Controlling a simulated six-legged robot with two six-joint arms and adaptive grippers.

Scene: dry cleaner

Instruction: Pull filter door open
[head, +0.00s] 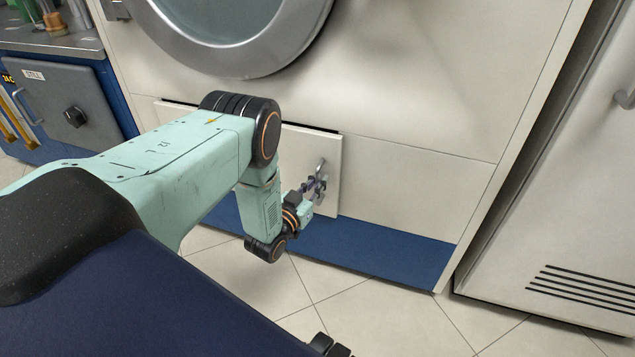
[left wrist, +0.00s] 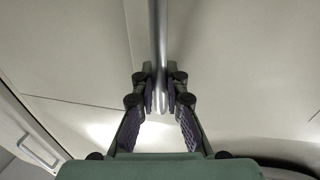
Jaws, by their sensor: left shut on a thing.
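The filter door (head: 327,152) is a cream panel low on the front of the big machine, below the round door. Its top edge stands slightly out from the machine, with a dark gap along it. A small metal handle (head: 321,168) is on its right part. My left gripper (head: 318,184) is at this handle. In the left wrist view, the fingers of my left gripper (left wrist: 160,88) are closed on both sides of the upright handle bar (left wrist: 158,45). My arm hides the left part of the door. My right gripper is not in view.
The round door (head: 235,40) of the machine is above. A blue kick strip (head: 385,246) runs below the panel, over a tiled floor (head: 335,275) with free room. A white cabinet (head: 575,190) stands at right, a grey STILL unit (head: 65,100) at left.

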